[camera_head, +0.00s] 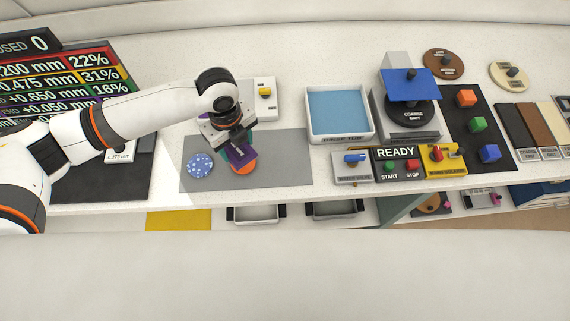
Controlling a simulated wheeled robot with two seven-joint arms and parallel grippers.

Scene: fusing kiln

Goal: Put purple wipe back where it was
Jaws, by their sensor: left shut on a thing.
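My left gripper (234,146) reaches down over the grey mat (288,160) and is shut on the purple wipe (237,153). Only a small part of the wipe shows beneath the fingers. An orange disc (243,168) lies just below the wipe, with some teal showing beside it. I cannot tell whether the wipe touches the disc. A blue speckled disc (200,165) lies on the mat to the left. My right gripper is not in view.
A tray with blue liquid (338,105) and a coarse grit grinder (408,112) stand to the right. A READY panel (397,165) with switches sits in front. A box with a yellow knob (264,92) is behind my gripper. The mat's right part is clear.

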